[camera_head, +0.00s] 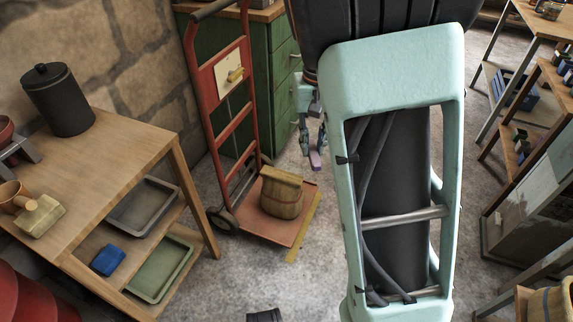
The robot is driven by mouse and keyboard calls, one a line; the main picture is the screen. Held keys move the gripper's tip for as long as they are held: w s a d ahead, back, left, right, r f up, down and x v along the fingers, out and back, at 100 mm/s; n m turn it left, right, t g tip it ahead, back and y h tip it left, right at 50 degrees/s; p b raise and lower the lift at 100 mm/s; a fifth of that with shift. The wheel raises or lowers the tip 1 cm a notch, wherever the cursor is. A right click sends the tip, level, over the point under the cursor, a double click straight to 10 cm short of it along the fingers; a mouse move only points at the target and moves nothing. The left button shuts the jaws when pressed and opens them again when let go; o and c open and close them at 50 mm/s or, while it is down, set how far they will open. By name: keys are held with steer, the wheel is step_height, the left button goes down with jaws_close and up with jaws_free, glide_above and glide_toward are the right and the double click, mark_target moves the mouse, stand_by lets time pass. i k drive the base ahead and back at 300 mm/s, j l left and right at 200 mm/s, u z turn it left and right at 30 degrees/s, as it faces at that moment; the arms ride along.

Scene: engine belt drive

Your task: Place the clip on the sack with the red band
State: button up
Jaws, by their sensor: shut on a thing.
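My gripper (313,148) shows left of my pale green arm, partly hidden by it. It is shut on a small purple clip (316,160), which hangs below the fingertips over the floor. A tan sack (282,194) stands upright on the base plate of a red hand truck (247,68). The clip is apart from this sack, above and to its right in the picture. I cannot make out a red band on the sack. Another tan sack or tub (552,303) is cut off at the lower right corner, and I see no red band on it.
A wooden table (110,150) with a black canister (60,98) stands at left, trays (160,270) on its lower shelf. A green cabinet (285,75) stands behind the hand truck. Shelves and a bench (540,75) line the right. Grey floor (235,270) is free in front of the hand truck.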

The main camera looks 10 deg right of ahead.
mark_target(281, 174)
steer(key=i+l, duration=0.45)
steer(key=i, duration=0.15)
steer(key=i+l, duration=0.45)
steer(key=i, duration=0.1)
